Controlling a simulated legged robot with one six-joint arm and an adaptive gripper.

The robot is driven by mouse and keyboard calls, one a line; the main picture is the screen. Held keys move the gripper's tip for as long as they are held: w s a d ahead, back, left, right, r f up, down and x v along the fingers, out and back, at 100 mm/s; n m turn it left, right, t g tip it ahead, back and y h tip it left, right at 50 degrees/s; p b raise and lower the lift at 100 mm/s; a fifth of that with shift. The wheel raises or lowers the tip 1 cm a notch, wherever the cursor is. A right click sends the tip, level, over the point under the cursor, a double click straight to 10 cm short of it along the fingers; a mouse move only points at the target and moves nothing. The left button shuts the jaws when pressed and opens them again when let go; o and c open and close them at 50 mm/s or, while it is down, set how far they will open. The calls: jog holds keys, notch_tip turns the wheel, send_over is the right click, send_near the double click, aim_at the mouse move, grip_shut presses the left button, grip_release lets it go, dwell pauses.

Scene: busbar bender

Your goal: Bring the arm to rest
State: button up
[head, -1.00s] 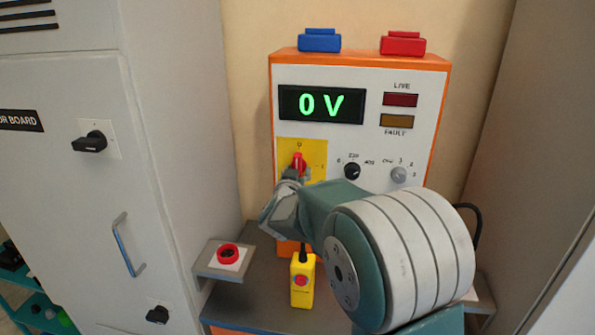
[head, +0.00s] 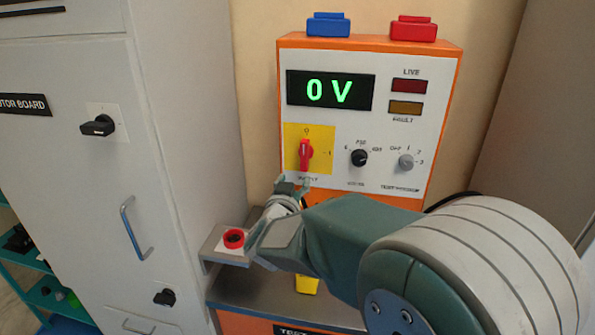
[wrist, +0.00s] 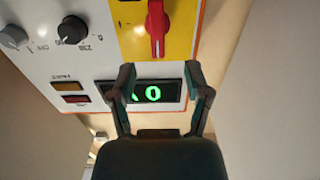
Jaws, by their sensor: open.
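My gripper (head: 293,186) is just below the yellow switch plate on the front of the orange-edged test panel (head: 385,165) in the head view. In the wrist view, where the panel appears upside down, my gripper (wrist: 160,76) has its two fingers apart with nothing between them. The red rotary handle (head: 305,155) stands upright on its yellow plate, pointing at the 0 mark. The handle also shows in the wrist view (wrist: 156,28), apart from the fingertips. The display (head: 330,90) reads 0 V.
A red button (head: 234,238) on a small bracket sits close to my wrist. A grey cabinet (head: 75,200) with black handles stands at left. Blue (head: 328,25) and red (head: 413,29) blocks top the panel. A yellow item (head: 307,285) is mostly hidden behind my arm.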

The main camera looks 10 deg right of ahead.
jog(key=shift+s+a, duration=0.2)
jog(key=shift+s, duration=0.25)
jog(key=s+a+r+n+g+y, duration=0.2)
jog(key=s+n+g+y, duration=0.15)
jog(key=s+y, duration=0.5)
jog(key=s+d+f+g, duration=0.2)
jog(key=s, duration=0.5)
jog(key=s+d+f+g+h, duration=0.1)
jog(key=s+d+f+g, duration=0.1)
jog(key=s, duration=0.5)
jog(key=s+d+f+g, duration=0.2)
jog(key=s+g, duration=0.1)
jog(key=s, duration=0.4)
jog(key=shift+d+n+h, duration=0.35)
jog(key=shift+d, duration=0.05)
jog(key=shift+s+d+g, duration=0.1)
jog(key=shift+g, duration=0.15)
